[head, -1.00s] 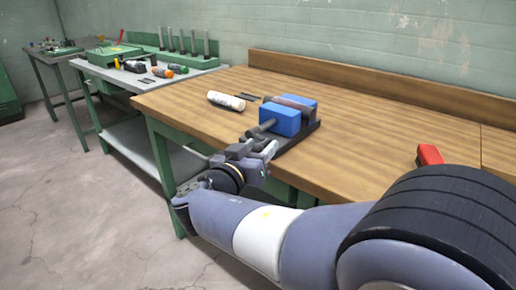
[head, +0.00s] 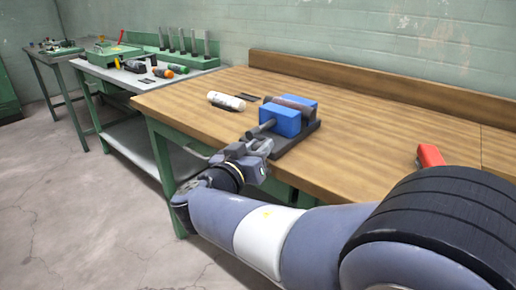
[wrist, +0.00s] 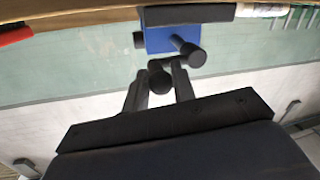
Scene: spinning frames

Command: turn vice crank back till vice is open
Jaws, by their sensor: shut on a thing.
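The vice has two blue jaws (head: 281,120) on a dark base (head: 303,136) at the bench's front edge. A brownish round bar (head: 293,103) lies between the jaws; whether they press on it I cannot tell. A dark screw (head: 262,129) sticks out of the front jaw towards my gripper (head: 262,147). In the wrist view, the blue jaw (wrist: 165,40) and the round screw end (wrist: 193,55) show beyond my fingers. My gripper (wrist: 160,75) is shut on a dark round crank handle (wrist: 160,81), between the fingertips.
A white bottle (head: 226,101) and dark flat pieces (head: 249,97) lie left of the vice on the wooden bench (head: 370,140). A red object (head: 430,156) lies at the front right.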

